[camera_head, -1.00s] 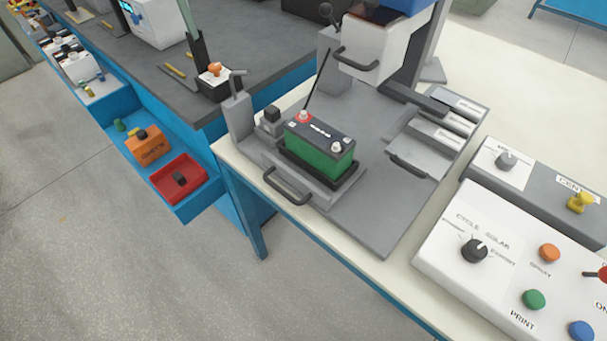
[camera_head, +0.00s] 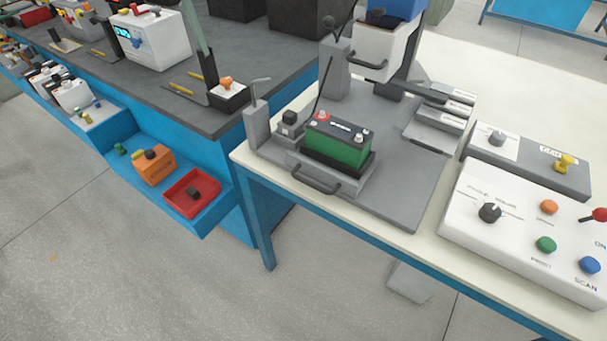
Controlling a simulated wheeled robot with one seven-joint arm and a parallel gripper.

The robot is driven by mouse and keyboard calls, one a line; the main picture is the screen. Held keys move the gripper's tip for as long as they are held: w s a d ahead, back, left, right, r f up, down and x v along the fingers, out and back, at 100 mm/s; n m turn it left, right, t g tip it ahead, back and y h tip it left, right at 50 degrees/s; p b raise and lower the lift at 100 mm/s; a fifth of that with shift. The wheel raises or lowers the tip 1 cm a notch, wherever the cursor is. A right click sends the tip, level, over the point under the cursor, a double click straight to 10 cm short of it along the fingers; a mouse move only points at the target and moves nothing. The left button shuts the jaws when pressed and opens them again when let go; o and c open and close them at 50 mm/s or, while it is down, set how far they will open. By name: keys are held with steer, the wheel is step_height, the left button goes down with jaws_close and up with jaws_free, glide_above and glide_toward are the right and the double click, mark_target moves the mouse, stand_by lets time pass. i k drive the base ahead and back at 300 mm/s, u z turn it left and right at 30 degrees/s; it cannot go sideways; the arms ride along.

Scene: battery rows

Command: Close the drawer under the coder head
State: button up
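The coder head appears to be the blue body (camera_head: 400,7) at the top of the grey stand, cut by the picture's upper edge. Beneath it is a white drawer-like box (camera_head: 385,52) with a dark curved handle (camera_head: 368,63) on its front. The box juts forward of the blue body, and a dark area shows at its top, so it looks pulled out. A green battery (camera_head: 338,147) with a black top stands upright on a grey tray below, which has its own front handle (camera_head: 316,183). My gripper is not in view.
A white control panel (camera_head: 515,222) with knobs and buttons stands at right, before a grey box (camera_head: 530,163) with a yellow knob. Labelled grey slots (camera_head: 440,113) lie right of the stand. A blue bench with a red tray (camera_head: 193,194) is at left. Floor is open in front.

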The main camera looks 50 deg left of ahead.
mark_target(344, 178)
steer(key=u, duration=2.95)
steer(key=k, duration=0.9)
steer(key=z, duration=1)
steer(key=i, duration=1)
